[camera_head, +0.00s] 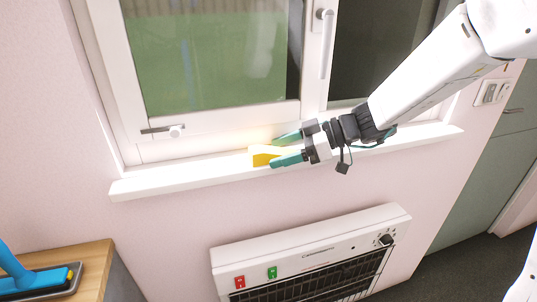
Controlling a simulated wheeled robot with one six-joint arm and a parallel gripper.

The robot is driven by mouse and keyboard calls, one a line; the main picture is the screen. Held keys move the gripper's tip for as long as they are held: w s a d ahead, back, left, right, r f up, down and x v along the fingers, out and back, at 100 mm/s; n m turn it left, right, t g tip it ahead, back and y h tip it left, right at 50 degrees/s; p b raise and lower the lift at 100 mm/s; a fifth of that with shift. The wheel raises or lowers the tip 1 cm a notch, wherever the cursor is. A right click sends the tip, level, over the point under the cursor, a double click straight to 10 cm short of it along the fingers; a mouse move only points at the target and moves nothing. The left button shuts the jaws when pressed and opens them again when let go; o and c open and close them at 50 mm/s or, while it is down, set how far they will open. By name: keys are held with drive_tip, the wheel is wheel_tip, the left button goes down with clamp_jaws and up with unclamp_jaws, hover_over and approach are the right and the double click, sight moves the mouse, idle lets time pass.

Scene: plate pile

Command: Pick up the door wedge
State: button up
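The yellow door wedge (259,156) lies on the white windowsill (160,186), near the middle of its length. My gripper (274,152) reaches in from the right along the sill. Its two teal fingers are spread apart, one on the window side of the wedge and one on the room side. The wedge's right end lies between the fingers and is partly hidden by the near finger. A small gap seems to show between the far finger and the wedge. I cannot tell whether the near finger touches it.
A closed window (215,60) with a white handle (325,42) stands right behind the sill. A teal object (388,133) shows partly behind my arm. A heater (310,250) is on the wall below. A wooden cabinet (60,258) with a blue-handled tool (18,270) is at lower left.

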clamp_jaws()
drive_tip(key=shift+r, duration=0.1)
